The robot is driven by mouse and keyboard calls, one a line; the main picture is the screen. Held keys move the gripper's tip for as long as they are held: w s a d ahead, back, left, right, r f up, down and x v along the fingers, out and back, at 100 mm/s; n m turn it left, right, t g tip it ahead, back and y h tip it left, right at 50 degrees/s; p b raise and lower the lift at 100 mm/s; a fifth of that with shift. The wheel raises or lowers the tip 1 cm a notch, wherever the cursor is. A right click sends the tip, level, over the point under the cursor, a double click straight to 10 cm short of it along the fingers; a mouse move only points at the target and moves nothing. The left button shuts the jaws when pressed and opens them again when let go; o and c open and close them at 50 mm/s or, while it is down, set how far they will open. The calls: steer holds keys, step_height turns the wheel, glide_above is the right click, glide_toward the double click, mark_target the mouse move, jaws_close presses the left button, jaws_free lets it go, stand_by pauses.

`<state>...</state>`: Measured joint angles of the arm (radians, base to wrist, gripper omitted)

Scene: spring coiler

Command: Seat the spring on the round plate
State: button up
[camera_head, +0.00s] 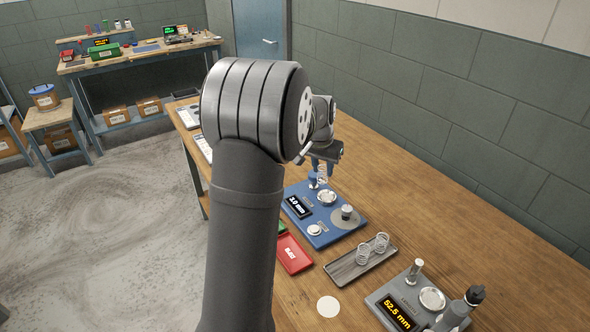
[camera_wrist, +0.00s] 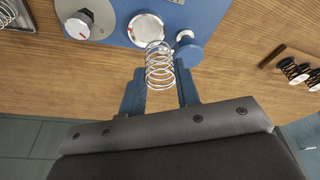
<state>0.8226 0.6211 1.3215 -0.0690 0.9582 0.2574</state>
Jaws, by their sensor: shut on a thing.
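A silver coil spring (camera_wrist: 160,68) is between the two blue fingers of my gripper (camera_wrist: 162,88) in the wrist view, and the gripper is shut on it. The round silver plate (camera_wrist: 147,30) is on a blue device (camera_wrist: 220,14), just beyond the spring in the wrist view. The spring's far end overlaps the plate's near edge in the picture; I cannot tell whether they touch. In the head view, my gripper (camera_head: 323,164) is above the device's far end (camera_head: 350,226), with the held spring (camera_head: 322,180) below it. The plate (camera_head: 326,198) is nearer the camera than the spring.
A blue post (camera_wrist: 188,48) stands right beside the plate, and a grey dial (camera_wrist: 82,24) is to its left. A tray (camera_head: 345,271) with two springs, a red tray (camera_head: 293,254) and a grey device (camera_head: 392,297) reading 52.5 mm are nearer. Bare wood lies to the right.

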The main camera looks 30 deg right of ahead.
mark_target(327, 178)
steer(key=shift+s+d+f, duration=0.2)
steer(key=shift+f, duration=0.65)
steer(key=shift+s+d+f, duration=0.2)
steer(key=shift+s+f, duration=0.05)
steer(key=shift+f, duration=0.55)
steer(key=shift+s+d+f, duration=0.2)
steer(key=shift+f, duration=0.65)
steer(key=shift+f, duration=0.65)
stand_by(0.4)
steer(key=o, duration=1.1)
steer(key=shift+o, duration=0.2)
steer(key=shift+r, duration=0.1)
